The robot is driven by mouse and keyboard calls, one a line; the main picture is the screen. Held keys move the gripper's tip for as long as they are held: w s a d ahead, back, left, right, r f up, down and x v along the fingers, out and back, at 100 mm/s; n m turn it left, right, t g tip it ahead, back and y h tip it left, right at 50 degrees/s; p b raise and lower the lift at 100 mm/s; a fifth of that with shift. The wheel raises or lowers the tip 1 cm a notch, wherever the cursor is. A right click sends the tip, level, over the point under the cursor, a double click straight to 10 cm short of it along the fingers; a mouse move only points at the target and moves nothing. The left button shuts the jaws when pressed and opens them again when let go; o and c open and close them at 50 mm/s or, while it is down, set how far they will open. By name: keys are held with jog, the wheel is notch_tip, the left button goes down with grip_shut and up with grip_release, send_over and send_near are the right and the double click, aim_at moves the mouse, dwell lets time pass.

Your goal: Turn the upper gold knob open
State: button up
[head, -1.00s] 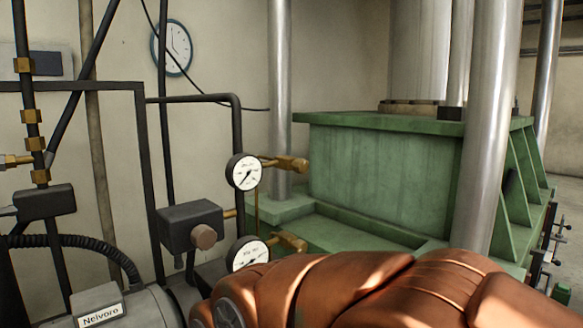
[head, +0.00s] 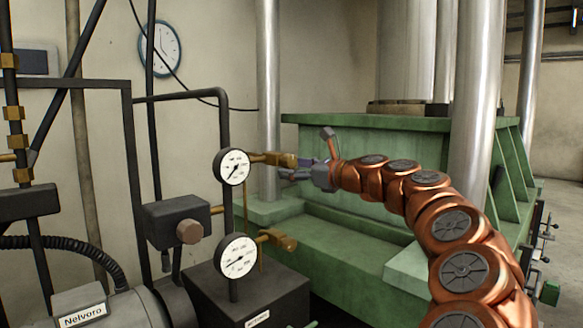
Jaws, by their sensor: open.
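The upper gold knob (head: 285,159) sits at the end of a short brass stem, right of the upper white gauge (head: 232,168). My gripper (head: 296,169) is open, just right of this knob, with its grey fingers pointing left toward it. The fingertips are very close to the knob's end; I cannot tell whether they touch it. My copper arm reaches in from the lower right. A lower gold knob (head: 285,241) sits below, beside the lower gauge (head: 238,256), apart from my gripper.
The green press (head: 380,165) with steel columns (head: 472,110) stands behind and right of my gripper. Dark pipes and a black box (head: 176,222) with a round brown knob (head: 189,232) are at left. A grey motor (head: 105,310) is at lower left.

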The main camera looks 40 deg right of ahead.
aim_at(293, 162)
jog(key=s+d+m+h, duration=0.1)
jog(key=d+m, duration=0.1)
jog(key=d, duration=0.3)
jog(key=shift+w+a+r+p, duration=0.15)
jog(key=shift+w+p, duration=0.35)
jog(key=shift+w, duration=1.25)
jog(key=shift+w+a+f+p, duration=0.1)
jog(key=shift+w+p, duration=0.4)
jog(key=shift+w, duration=1.25)
jog(key=c, duration=1.1)
